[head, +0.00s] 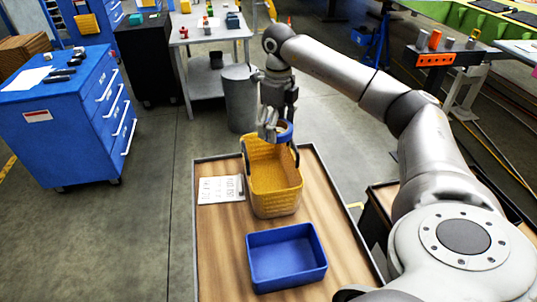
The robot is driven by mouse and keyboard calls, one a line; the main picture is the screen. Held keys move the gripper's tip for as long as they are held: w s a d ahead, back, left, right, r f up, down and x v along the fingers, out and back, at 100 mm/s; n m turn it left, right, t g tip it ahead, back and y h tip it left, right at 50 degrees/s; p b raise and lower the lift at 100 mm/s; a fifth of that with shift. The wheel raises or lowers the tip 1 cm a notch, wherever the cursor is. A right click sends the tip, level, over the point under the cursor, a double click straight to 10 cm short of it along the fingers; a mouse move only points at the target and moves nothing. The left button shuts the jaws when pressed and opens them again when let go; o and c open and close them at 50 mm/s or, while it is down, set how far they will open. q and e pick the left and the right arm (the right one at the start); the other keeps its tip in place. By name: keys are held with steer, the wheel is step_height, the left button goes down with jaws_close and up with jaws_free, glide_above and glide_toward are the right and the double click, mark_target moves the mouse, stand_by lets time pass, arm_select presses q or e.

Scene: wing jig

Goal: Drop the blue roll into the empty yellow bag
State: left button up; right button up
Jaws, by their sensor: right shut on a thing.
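The yellow bag (275,192) stands upright with its top open on the wooden cart top, its dark handles raised at the sides. My right gripper (270,132) is over the far part of the bag's opening, shut on the blue roll (285,131). The roll is a blue ring seen tilted, at about the height of the bag's far rim or above it. The bag's floor is hidden, and the inside that shows looks empty. My left gripper is not in view.
A blue bin (286,258) sits nearer on the wooden cart top (222,250). A white printed sheet (220,189) lies left of the bag. A grey cylindrical bin (238,98) stands on the floor behind. A blue drawer cabinet (70,115) stands at left.

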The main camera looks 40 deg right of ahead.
steer(key=o, duration=0.6)
steer(key=shift+c, duration=0.2)
steer(key=o, duration=0.5)
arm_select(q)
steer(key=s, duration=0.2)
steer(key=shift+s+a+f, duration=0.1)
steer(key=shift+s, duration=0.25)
arm_select(e)
steer(key=shift+o, duration=0.2)
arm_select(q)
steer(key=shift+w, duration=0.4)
arm_select(e)
step_height(320, 180, up, 12)
